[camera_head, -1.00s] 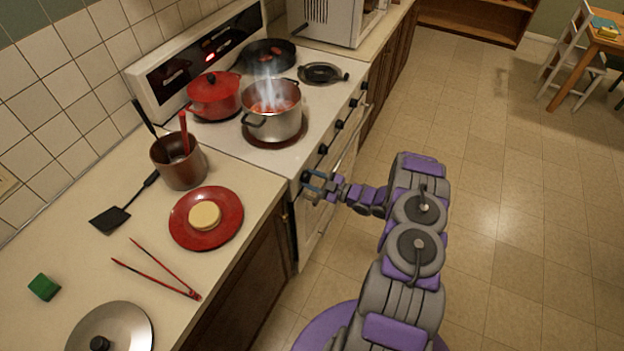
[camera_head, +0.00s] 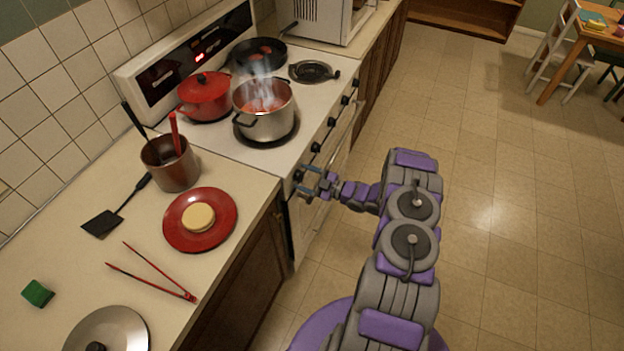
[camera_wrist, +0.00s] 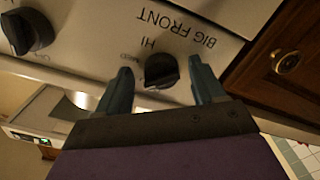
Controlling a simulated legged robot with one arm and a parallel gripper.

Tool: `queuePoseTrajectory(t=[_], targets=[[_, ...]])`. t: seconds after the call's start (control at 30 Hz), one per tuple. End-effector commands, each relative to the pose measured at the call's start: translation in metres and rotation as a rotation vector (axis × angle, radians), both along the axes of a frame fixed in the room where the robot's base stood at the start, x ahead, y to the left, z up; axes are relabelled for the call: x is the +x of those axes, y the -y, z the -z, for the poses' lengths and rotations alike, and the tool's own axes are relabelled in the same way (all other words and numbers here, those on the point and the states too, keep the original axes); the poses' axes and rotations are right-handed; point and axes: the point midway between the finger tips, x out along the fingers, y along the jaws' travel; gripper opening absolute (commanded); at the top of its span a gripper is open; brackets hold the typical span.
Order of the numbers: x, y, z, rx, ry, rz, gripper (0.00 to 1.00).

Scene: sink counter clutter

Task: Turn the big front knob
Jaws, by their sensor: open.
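The big front knob (camera_wrist: 161,70) is a black stove knob in the wrist view, beside upside-down lettering reading BIG FRONT, HI and MED. My gripper (camera_wrist: 160,65) is open, with one blue-grey finger on each side of the knob. A small gap shows on each side, so the jaws are around it but not closed on it. In the head view my gripper (camera_head: 311,183) is at the near end of the stove's front panel and partly hides the knob there. The knob's exact pointer position is unclear.
A steaming silver pot (camera_head: 263,111), a red lidded pot (camera_head: 204,97) and a black pan (camera_head: 258,55) stand on the stove (camera_head: 226,148). Another knob (camera_wrist: 27,31) is left in the wrist view. A wooden drawer (camera_wrist: 286,61) lies right. The floor (camera_head: 480,190) is open.

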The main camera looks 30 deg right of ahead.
Motion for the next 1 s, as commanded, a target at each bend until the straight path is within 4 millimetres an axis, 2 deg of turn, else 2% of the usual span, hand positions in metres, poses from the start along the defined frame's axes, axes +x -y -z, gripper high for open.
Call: queuePoseTrajectory(t=[0.17, 0.6, 0.8, 1.0], targets=[[-0.012, 0.011, 0.000, 0.000, -0.001, 0.003, 0.68], [-0.087, 0.071, 0.001, 0.001, -0.001, 0.007, 0.68], [-0.116, 0.093, 0.001, 0.003, -0.002, 0.004, 0.68], [-0.132, 0.105, 0.001, 0.000, 0.000, 0.001, 0.68]])
